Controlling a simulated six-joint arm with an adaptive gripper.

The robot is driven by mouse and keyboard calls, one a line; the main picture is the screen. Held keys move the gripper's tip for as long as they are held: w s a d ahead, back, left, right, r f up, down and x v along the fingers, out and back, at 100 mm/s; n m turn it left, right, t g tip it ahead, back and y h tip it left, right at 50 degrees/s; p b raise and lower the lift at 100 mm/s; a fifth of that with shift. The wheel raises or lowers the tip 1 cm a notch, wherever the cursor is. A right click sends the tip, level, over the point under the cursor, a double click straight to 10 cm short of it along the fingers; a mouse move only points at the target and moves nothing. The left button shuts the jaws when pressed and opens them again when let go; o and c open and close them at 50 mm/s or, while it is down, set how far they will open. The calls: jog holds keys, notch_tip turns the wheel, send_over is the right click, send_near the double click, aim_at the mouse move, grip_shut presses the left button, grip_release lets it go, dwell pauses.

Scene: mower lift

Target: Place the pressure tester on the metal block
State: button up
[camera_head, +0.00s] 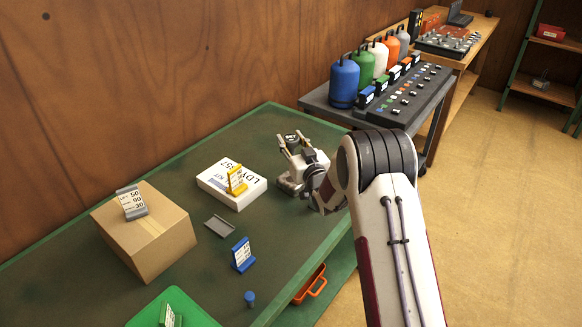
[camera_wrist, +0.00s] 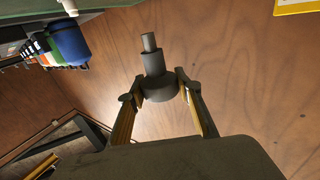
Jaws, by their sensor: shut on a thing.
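My gripper (camera_wrist: 154,86) is shut on a dark grey stepped cylinder, which I take to be the pressure tester (camera_wrist: 152,62). Its wide end sits between the two fingers and its narrow stem points away from them. In the head view my gripper (camera_head: 294,150) is over the right part of the green-edged table, with a dark piece at its fingertips. A pale grey blocky shape (camera_head: 288,186) shows below and beside the gripper, partly hidden by it. I cannot tell whether it is the metal block or whether anything touches it.
On the table (camera_head: 190,200) are a white box (camera_head: 217,190) with a yellow tag, a cardboard box (camera_head: 150,240), a small grey tray (camera_head: 219,226), a blue tag (camera_head: 243,254), a blue knob (camera_head: 250,298) and a green bin (camera_head: 190,305). Coloured canisters (camera_head: 344,82) stand behind.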

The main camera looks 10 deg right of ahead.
aim_at(291, 152)
jog(key=shift+f, duration=2.2)
jog(key=shift+f, duration=0.1)
jog(key=shift+f, duration=1.8)
jog(key=shift+f, duration=0.15)
jog(key=o, duration=1.2)
jog(key=shift+c, duration=0.2)
